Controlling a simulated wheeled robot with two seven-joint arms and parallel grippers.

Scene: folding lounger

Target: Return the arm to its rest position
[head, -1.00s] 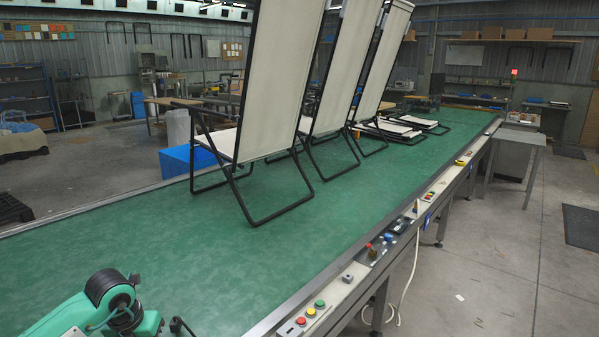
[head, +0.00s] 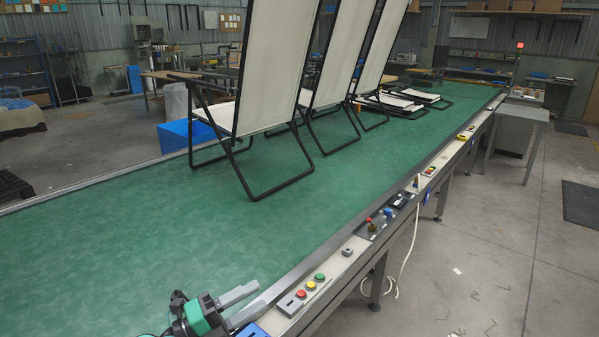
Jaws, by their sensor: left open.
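My left gripper (head: 248,302) is at the bottom of the head view, low over the near edge of the green conveyor belt. Its two grey fingers are apart with nothing between them. It is beside the rail with the buttons and well clear of the loungers. The nearest folding lounger (head: 281,72), with a white panel and black frame, stands unfolded on the belt. Two more loungers (head: 338,62) (head: 380,50) stand behind it in a row. My right gripper is out of view.
The green belt (head: 120,250) is bare between my gripper and the loungers. Red, yellow and green buttons (head: 310,285) sit on the rail just right of the gripper. Folded loungers (head: 400,103) lie farther back. A blue box (head: 186,136) stands beyond the belt.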

